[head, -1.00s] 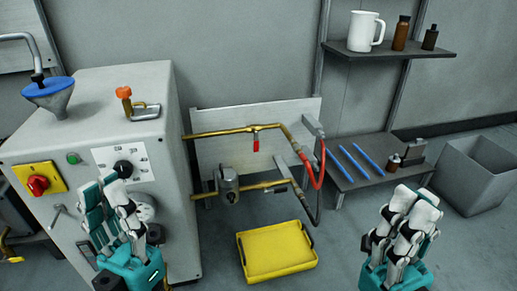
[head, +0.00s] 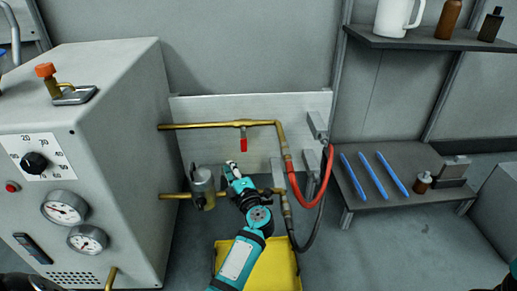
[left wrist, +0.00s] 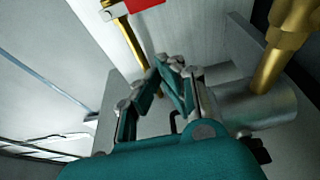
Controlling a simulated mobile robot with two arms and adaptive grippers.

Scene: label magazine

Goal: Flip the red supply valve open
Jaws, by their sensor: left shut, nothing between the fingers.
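The red supply valve (head: 243,145) is a small red lever hanging straight down from the upper brass pipe (head: 205,126), across the pipe's line. My left gripper (head: 231,166) is shut and empty, a little below the lever and slightly left of it, apart from it in the head view. In the left wrist view the shut fingers (left wrist: 170,68) point up towards the brass pipe (left wrist: 134,48), and part of the red lever (left wrist: 142,4) shows at the top edge. My right gripper is not in view; only a teal sliver shows at the right edge of the head view.
A grey regulator body (head: 202,187) on the lower brass pipe stands just left of my left gripper. A red hose (head: 306,192) hangs to the right. The grey machine (head: 120,185) fills the left side. A yellow tray (head: 285,272) lies below my arm.

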